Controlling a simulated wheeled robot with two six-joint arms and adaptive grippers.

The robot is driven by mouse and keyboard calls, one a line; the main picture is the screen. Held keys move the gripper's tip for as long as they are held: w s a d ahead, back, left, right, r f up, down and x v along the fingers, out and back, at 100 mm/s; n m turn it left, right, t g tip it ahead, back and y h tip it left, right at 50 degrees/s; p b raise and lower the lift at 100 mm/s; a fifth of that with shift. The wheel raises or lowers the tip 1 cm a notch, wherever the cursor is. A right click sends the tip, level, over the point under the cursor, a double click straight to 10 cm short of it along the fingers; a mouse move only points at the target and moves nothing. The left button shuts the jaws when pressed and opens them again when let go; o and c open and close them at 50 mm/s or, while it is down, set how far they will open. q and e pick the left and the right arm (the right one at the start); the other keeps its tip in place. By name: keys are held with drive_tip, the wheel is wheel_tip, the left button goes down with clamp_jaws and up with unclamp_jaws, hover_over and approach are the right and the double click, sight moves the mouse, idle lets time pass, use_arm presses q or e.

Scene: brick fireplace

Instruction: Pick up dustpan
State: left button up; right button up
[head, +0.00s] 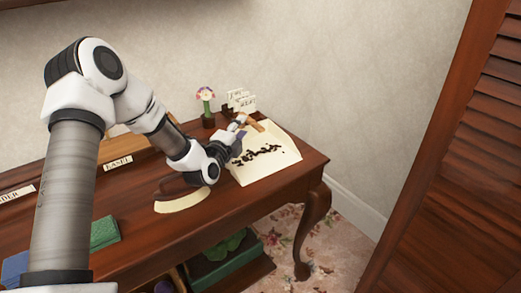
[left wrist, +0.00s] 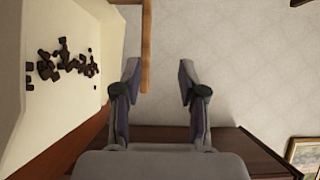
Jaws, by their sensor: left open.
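The dustpan (head: 270,168) is a cream pan holding several dark crumbs, lying at the right end of the wooden table. Its brown wooden handle (head: 254,124) points toward the back. My left gripper (head: 240,123) is open and empty beside the handle, above the pan's back left edge. In the left wrist view the pan (left wrist: 88,30) is at the left and the handle (left wrist: 147,45) runs down from the top. The handle's lower end shows between the fingers (left wrist: 158,70), close to the left one; I cannot tell whether they touch. My right gripper is out of view.
A brush (head: 182,202) with pale bristles lies beneath my left arm, partly hidden. A flower in a pot (head: 206,105) and a small white sign (head: 240,100) stand behind the dustpan. A green book (head: 104,232) is at the front left. A louvred door (head: 450,170) stands at the right.

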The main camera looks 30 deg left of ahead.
sight(252, 120)
use_arm(q)
drive_tip(key=w, duration=0.2)
drive_tip(key=w+f+b, duration=0.1)
drive_tip(key=w, duration=0.2)
drive_tip(key=w+a+f+b, duration=0.1)
drive_tip(key=w, duration=0.2)
drive_tip(key=shift+f, duration=0.1)
drive_tip(key=shift+s, duration=0.2)
drive_tip(key=shift+c, duration=1.4)
clamp_jaws()
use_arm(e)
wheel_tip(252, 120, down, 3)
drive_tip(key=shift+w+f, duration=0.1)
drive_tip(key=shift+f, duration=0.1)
